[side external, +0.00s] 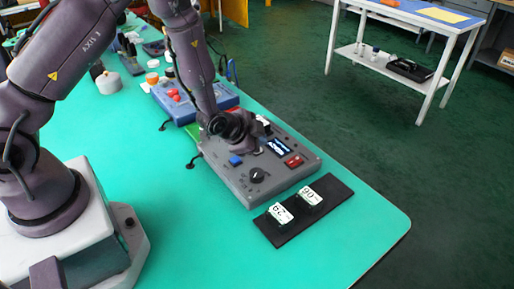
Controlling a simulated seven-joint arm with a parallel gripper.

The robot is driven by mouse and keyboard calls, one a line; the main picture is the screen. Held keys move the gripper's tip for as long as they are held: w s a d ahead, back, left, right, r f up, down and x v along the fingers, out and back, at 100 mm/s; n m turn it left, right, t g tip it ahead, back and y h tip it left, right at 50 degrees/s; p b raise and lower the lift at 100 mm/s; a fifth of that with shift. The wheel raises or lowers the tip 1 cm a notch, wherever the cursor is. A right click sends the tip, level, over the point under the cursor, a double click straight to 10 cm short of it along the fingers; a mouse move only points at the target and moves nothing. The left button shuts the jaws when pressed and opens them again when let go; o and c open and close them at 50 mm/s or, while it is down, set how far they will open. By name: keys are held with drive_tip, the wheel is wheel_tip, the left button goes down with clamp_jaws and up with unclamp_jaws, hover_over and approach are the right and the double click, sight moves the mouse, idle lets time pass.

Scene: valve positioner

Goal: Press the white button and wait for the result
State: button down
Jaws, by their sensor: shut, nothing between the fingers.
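A grey control box (235,187) stands on the green table. Its top carries a blue button (235,160), a black knob (257,174), a small lit display (277,146) and a red switch (293,161). My gripper (249,149) is shut and empty, low over the box's top, between the blue button and the display. I cannot tell whether it touches the surface. I cannot make out the white button for certain; a small white patch (263,120) shows at the box's far edge, and the gripper and wrist hide part of the top.
A black tray (285,236) with two white numbered tags (280,213) lies in front of the box. A blue box with red buttons (174,95) stands behind. Bottles and tools lie farther back. The table's right front corner (385,225) is clear.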

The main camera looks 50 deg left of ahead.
drive_tip(key=shift+f, duration=0.5)
idle(0.6)
drive_tip(key=shift+r, duration=0.85)
drive_tip(key=shift+r, duration=0.1)
drive_tip(key=shift+r, duration=2.45)
